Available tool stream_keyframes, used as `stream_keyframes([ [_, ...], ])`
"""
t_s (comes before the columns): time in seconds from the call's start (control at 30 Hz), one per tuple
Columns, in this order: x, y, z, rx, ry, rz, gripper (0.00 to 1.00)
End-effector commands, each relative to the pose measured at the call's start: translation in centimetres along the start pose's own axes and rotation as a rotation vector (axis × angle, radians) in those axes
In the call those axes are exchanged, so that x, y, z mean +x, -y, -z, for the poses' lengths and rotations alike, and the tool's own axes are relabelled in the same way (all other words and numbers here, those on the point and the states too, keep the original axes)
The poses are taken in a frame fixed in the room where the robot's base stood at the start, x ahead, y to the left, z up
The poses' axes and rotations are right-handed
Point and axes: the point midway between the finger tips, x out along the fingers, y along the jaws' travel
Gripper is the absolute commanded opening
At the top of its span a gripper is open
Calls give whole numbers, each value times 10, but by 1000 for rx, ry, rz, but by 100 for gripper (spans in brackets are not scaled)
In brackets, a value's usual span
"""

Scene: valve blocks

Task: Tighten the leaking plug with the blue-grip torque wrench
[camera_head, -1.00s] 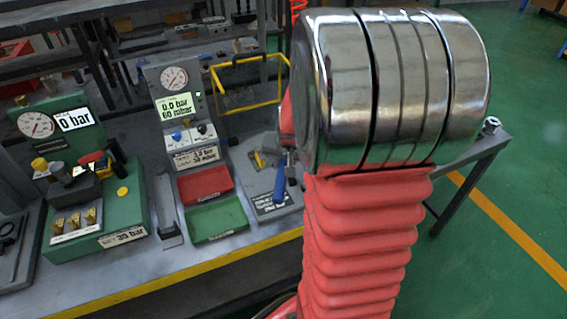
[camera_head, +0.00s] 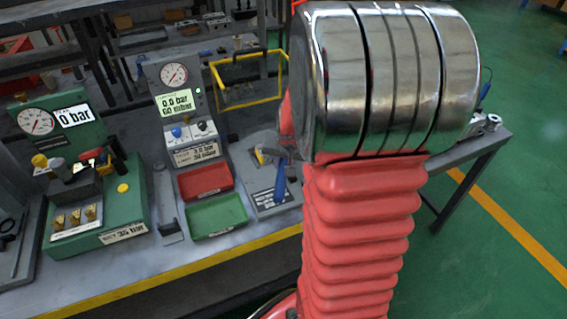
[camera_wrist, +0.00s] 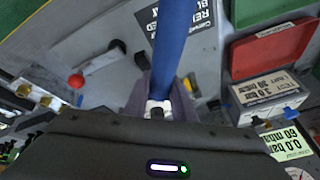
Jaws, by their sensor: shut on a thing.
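The blue-grip torque wrench (camera_wrist: 171,45) runs straight up from my gripper (camera_wrist: 159,92) in the wrist view. My gripper is shut on it near a pale metal part at the lower end of the blue grip. In the head view the blue grip (camera_head: 280,183) shows over a grey labelled plate (camera_head: 258,206), just left of my arm. I cannot tell whether it touches the plate. A grey block with brass fittings (camera_wrist: 44,101) and a red knob (camera_wrist: 76,81) shows at the left of the wrist view. I cannot make out the leaking plug.
A red tray (camera_head: 206,181) and a green tray (camera_head: 217,216) lie left of the plate. A gauge stand (camera_head: 180,110) and a green test unit (camera_head: 110,200) stand further left. A yellow frame (camera_head: 247,80) is behind. My arm hides the bench's right part.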

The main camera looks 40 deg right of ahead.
Motion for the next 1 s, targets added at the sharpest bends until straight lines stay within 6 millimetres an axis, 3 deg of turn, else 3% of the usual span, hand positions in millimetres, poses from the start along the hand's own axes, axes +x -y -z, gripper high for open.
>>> stream_keyframes([
  [1.0, 3, 24, 2, 147, -28, -60, 0],
])
